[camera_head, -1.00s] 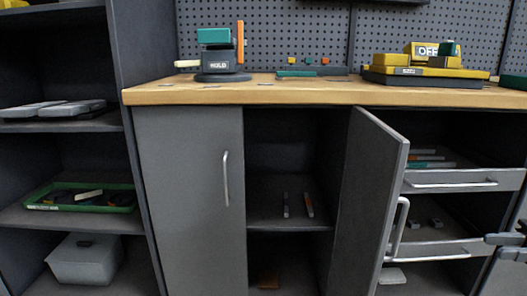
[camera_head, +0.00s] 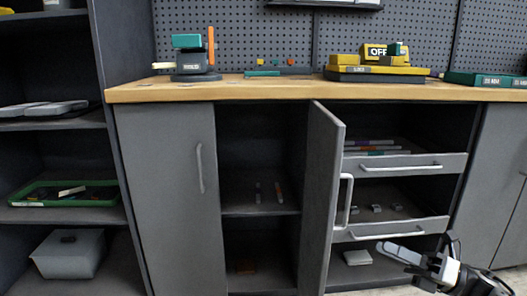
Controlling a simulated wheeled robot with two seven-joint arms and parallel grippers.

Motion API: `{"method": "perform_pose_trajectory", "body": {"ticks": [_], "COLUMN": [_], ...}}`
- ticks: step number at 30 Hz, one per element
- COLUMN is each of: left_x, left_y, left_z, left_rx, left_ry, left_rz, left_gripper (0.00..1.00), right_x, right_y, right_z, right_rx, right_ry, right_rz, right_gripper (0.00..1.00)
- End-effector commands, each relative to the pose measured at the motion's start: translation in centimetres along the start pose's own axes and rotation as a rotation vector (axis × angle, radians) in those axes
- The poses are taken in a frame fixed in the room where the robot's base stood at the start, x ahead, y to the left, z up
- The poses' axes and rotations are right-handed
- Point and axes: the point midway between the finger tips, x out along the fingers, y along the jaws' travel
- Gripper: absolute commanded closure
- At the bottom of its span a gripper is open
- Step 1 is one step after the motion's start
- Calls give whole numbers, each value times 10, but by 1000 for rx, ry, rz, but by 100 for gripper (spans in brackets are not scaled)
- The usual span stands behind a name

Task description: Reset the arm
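My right gripper (camera_head: 396,256) is at the lower right, in front of the drawers and pointing left. One long grey finger shows clearly; the other is hard to make out, so I cannot tell its opening. I see nothing held in it. The open cabinet door (camera_head: 322,200) with its handle (camera_head: 346,200) stands to its left, apart from it. The upper drawer (camera_head: 400,166) and lower drawer (camera_head: 395,229) are pulled out a little, above the gripper. My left gripper is out of view.
A wooden worktop (camera_head: 270,88) carries a teal and grey device (camera_head: 190,62) and a yellow stack marked OFF (camera_head: 375,62). The left cabinet door (camera_head: 170,190) is shut. A shelf at left holds a green tray (camera_head: 65,203) and a grey bin (camera_head: 70,255).

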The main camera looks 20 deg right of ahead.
Motion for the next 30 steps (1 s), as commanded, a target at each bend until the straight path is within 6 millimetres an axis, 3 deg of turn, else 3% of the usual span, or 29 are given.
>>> {"method": "perform_pose_trajectory", "body": {"ticks": [7,12,15,25,30], "left_x": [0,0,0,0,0], "left_y": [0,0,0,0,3], "left_z": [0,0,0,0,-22], "left_rx": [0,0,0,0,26], "left_ry": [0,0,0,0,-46], "left_rz": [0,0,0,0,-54], "left_gripper": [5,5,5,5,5], "right_x": [100,152,172,215,218], "right_y": [13,49,76,176,180], "right_z": [-90,-149,-174,-221,-202], "right_rx": [955,1660,1976,2758,2695], "right_ry": [-377,-548,-590,-574,-663], "right_rz": [-20,-28,-38,-116,-180], "right_gripper": [75,75,75,75,75]}}
